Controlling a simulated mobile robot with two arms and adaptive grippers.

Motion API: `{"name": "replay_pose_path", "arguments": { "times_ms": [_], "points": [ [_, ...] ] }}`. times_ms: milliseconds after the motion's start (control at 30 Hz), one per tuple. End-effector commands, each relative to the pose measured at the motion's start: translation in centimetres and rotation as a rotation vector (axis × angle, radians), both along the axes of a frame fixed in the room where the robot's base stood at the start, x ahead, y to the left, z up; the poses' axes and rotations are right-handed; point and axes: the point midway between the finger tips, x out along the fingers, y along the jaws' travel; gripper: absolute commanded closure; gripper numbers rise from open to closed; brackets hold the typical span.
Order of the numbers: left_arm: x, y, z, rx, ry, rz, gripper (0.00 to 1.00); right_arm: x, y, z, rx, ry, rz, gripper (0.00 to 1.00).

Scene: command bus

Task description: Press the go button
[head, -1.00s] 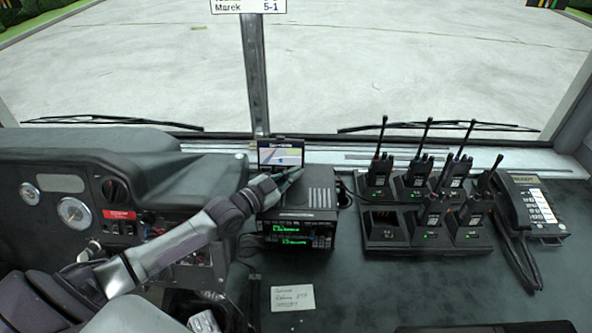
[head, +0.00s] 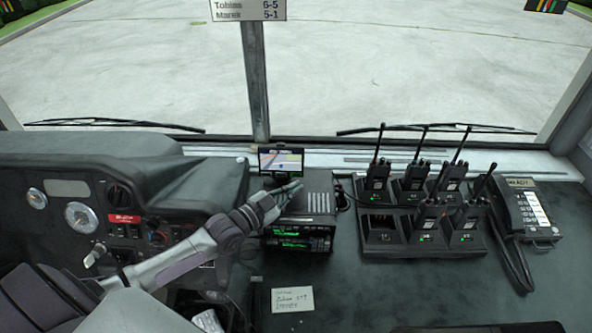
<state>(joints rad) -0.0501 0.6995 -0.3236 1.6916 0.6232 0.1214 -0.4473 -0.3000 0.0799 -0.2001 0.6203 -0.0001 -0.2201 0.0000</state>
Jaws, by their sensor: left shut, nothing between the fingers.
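A small navigation screen (head: 281,160) stands on the dash behind the black radio unit, showing a map. The go button is too small to make out, but the screen is the likeliest place for it. My left gripper (head: 294,188) is shut and empty. It is just below and in front of the screen, over the top left of the radio unit (head: 316,205), with a gap showing between its tips and the screen. The screen's face is uncovered. My right gripper is out of view.
Several handheld radios stand in a charger (head: 381,236) to the right, with a telephone (head: 526,208) beyond. A handwritten note (head: 292,299) lies in front of the radio unit. The dashboard with gauges (head: 81,217) is at the left.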

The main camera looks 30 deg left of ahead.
Motion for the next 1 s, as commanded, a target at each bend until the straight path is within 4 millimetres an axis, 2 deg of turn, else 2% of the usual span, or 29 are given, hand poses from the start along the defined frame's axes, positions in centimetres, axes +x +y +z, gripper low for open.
{"name": "replay_pose_path", "arguments": {
  "times_ms": [33,267,1000],
  "points": [
    [-0.5,-0.2,0.6,-0.002,0.004,0.001,1.0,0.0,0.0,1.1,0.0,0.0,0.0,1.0],
    [-2.2,-1.0,1.1,-0.002,-0.003,0.002,1.0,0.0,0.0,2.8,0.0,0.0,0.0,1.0],
    [-2.4,-1.1,1.1,-0.001,-0.009,0.002,1.0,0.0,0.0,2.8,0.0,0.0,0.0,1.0]
  ]
}}
